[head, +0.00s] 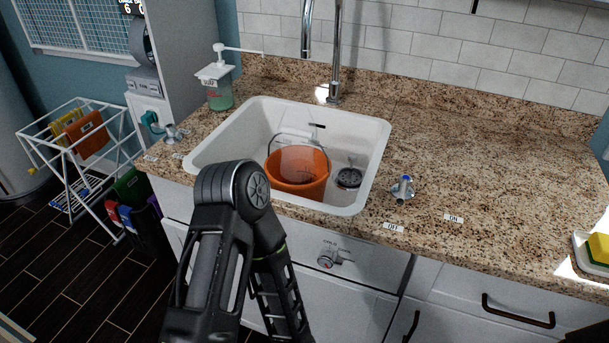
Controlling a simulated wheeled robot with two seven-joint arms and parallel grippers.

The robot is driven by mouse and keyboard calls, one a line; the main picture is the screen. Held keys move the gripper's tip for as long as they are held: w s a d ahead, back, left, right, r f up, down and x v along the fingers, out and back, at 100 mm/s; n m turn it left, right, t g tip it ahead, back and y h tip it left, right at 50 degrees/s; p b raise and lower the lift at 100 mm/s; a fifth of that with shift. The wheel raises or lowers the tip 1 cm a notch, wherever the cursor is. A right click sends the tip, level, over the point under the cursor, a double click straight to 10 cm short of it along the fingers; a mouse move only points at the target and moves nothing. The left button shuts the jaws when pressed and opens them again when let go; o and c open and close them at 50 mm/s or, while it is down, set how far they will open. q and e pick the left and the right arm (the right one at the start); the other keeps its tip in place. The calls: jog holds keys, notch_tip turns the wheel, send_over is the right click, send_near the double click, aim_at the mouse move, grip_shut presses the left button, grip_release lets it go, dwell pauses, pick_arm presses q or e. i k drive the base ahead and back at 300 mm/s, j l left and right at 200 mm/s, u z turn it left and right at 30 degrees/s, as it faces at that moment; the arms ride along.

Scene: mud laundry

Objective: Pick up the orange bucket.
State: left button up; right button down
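The orange bucket (298,180) stands in the white sink (358,125), left of the drain. Its thin wire handle is raised above the rim at the back, and a pale translucent patch shows over its upper part. One of my dark arms bends in front of the sink at lower left, and its elbow covers the area just left of the bucket. Neither of my grippers shows in the head view. Nothing is seen holding the bucket.
A tall faucet (335,60) stands behind the sink. A soap dispenser (218,88) is at the sink's left rear. A small blue-topped valve (403,188) stands right of the sink. The granite counter (480,150) to the right is mostly clear. A yellow sponge (599,248) sits at the far right.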

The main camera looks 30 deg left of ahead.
aim_at(298, 167)
jog(key=i+j, duration=0.1)
jog(key=j, duration=0.75)
jog(key=i+j+u, duration=0.1)
jog(key=j, duration=0.3)
jog(key=i+j, duration=0.15)
jog(key=j, duration=0.3)
